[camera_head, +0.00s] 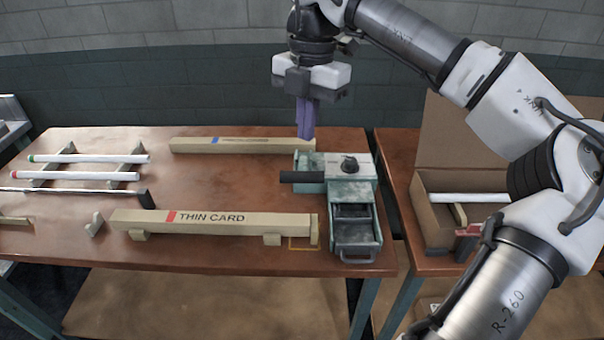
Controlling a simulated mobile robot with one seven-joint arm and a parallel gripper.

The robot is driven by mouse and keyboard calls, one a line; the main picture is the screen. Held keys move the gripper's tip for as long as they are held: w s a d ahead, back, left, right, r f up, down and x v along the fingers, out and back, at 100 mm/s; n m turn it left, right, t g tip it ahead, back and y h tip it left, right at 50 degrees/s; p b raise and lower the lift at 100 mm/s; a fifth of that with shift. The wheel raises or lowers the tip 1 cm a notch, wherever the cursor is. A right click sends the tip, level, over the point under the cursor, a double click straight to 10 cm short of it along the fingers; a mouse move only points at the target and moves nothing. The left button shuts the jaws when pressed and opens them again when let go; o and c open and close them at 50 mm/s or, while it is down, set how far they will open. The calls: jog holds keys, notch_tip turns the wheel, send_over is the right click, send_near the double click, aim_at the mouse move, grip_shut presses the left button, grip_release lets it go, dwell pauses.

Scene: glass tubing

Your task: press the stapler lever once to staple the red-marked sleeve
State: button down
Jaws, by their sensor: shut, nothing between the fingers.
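The stapler (337,175) is a worn green-grey machine at the right part of the table, with a black lever (302,177) sticking out to the left and a black knob on top. A long tan sleeve (215,220) with a red mark and the words THIN CARD lies on small supports, left of the stapler's front part. Its right end is apart from the stapler in this view. My gripper (305,138) points down with purple fingers, shut and empty. It shows above and behind the lever; its exact height over the stapler is hard to tell.
A blue-marked tan sleeve (240,145) lies at the back. White tubes with green (90,158) and red (88,176) ends rest on a rack at left, near a dark bar (75,192). An open cardboard box (440,215) stands on the right table.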

aim_at(305, 177)
jog(key=shift+d, duration=0.1)
dwell(0.3)
jog(key=f+b, duration=0.3)
jog(key=f, duration=0.1)
jog(key=f+b, duration=0.2)
jog(key=f, duration=0.1)
jog(key=shift+s+a+b, duration=0.2)
jog(key=shift+s+b, duration=0.1)
notch_tip(305, 177, down, 4)
jog(key=b, duration=0.3)
jog(key=shift+f, duration=0.25)
jog(key=shift+r, duration=0.1)
